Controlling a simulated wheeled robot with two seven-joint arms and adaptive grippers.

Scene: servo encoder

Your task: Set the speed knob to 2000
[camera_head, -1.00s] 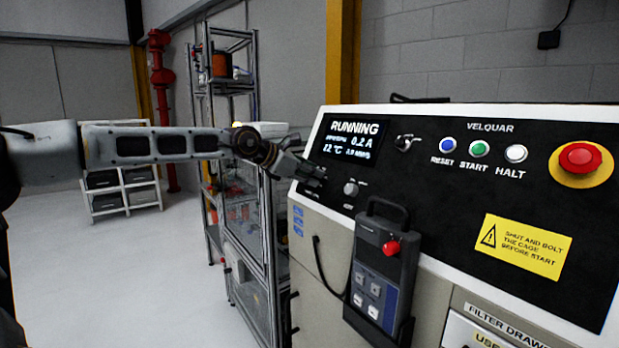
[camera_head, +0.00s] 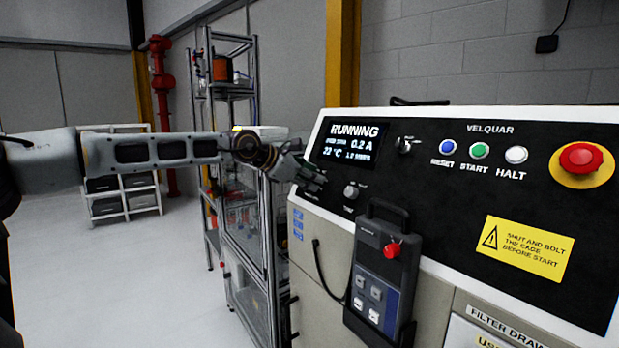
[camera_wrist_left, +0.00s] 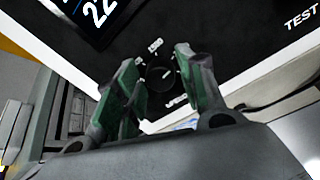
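The black speed knob (camera_wrist_left: 161,79) shows in the left wrist view, a round dial with a pale pointer mark and small white labels around it. My left gripper (camera_wrist_left: 156,68) is open, with its green-padded fingers on either side of the knob in that view. I cannot tell whether they touch it. In the head view the left gripper (camera_head: 314,180) is at the panel's left part, below the display, and hides the knob. The display (camera_head: 352,141) reads RUNNING, 0.2 A and 22 °C; its speed line is too blurred to read surely. My right gripper is not in view.
A silver knob (camera_head: 351,191) sits just right of the gripper. A pendant (camera_head: 382,270) with a red button hangs below it. Reset, start and halt buttons (camera_head: 480,150) and a red emergency stop (camera_head: 580,158) lie to the right. A shelf rack (camera_head: 230,80) stands behind the arm.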

